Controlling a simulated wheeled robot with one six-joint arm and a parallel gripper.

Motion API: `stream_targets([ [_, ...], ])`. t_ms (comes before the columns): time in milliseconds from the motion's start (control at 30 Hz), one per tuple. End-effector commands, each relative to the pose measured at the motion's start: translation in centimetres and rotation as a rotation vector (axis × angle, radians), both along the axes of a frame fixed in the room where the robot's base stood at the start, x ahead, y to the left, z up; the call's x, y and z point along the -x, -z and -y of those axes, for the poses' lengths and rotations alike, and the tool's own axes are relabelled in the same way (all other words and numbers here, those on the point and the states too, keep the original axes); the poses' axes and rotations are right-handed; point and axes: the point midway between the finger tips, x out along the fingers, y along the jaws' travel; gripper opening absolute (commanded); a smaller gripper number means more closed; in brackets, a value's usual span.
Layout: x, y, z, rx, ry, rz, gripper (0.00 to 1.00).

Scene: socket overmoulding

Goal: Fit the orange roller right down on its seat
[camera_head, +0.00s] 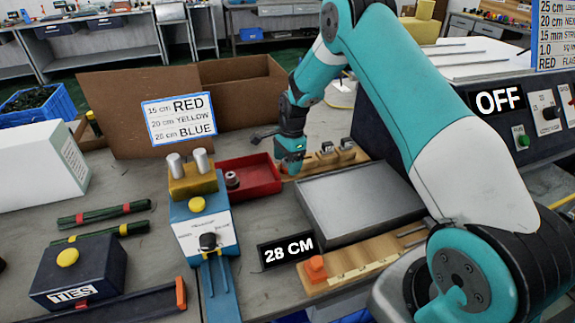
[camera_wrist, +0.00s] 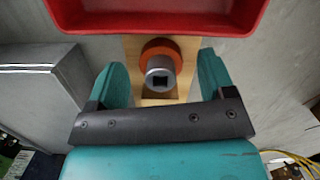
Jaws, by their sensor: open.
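In the wrist view an orange roller (camera_wrist: 157,48) shows as a round ring with a grey metal piece (camera_wrist: 160,75) with a square hole at its middle. It is over a light wooden board (camera_wrist: 187,62); I cannot tell how far down it sits. My gripper (camera_wrist: 162,66) is open, with one teal finger on each side of the roller and a gap at both sides. In the head view my gripper (camera_head: 290,160) is low at the left end of the wooden board (camera_head: 313,164), and the roller is hidden there.
A red tray (camera_head: 262,172) lies close to the left of my gripper; it also shows in the wrist view (camera_wrist: 155,14). Metal pieces (camera_head: 346,145) stand farther along the board. A grey metal box (camera_head: 360,203) is just in front. A cardboard box (camera_head: 140,105) stands behind.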

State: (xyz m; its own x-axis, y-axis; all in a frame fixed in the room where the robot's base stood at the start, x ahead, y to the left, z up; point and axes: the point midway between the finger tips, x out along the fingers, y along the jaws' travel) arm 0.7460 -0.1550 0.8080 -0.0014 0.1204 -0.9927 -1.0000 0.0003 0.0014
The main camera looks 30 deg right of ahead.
Motion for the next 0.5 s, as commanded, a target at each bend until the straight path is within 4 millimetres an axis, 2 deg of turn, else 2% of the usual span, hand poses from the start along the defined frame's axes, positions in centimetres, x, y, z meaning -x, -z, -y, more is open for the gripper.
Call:
stream_targets([
  [233, -0.03, 0.35, -0.06, 0.0, -0.001, 0.002, 0.76],
  [267, -0.04, 0.34, -0.06, 0.0, -0.001, 0.002, 0.73],
  [400, -0.03, 0.33, -0.06, 0.0, -0.001, 0.001, 0.41],
  [500, -0.03, 0.32, -0.06, 0.0, -0.001, 0.001, 0.21],
])
